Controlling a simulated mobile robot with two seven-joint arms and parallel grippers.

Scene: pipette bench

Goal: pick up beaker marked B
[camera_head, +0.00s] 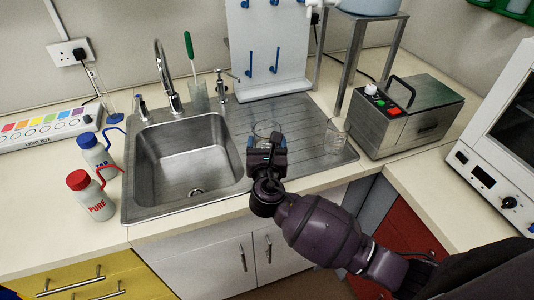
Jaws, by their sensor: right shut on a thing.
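A clear glass beaker (265,128) is at my right gripper, on the left part of the ribbed drainboard; its rim shows just beyond the jaws. My right gripper (267,144) is shut on this beaker, and the jaws hide its lower part. I cannot tell whether the beaker touches the drainboard. A second clear beaker (337,132) stands on the right end of the drainboard, apart from the gripper. I cannot read a letter on either beaker. My left gripper is not in view.
The sink basin (188,158) lies left of my right gripper. A metal water bath (405,115) stands to the right. A pegboard rack (267,50) is behind the drainboard. Two wash bottles, blue-capped (95,153) and red-capped (90,197), stand left of the sink.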

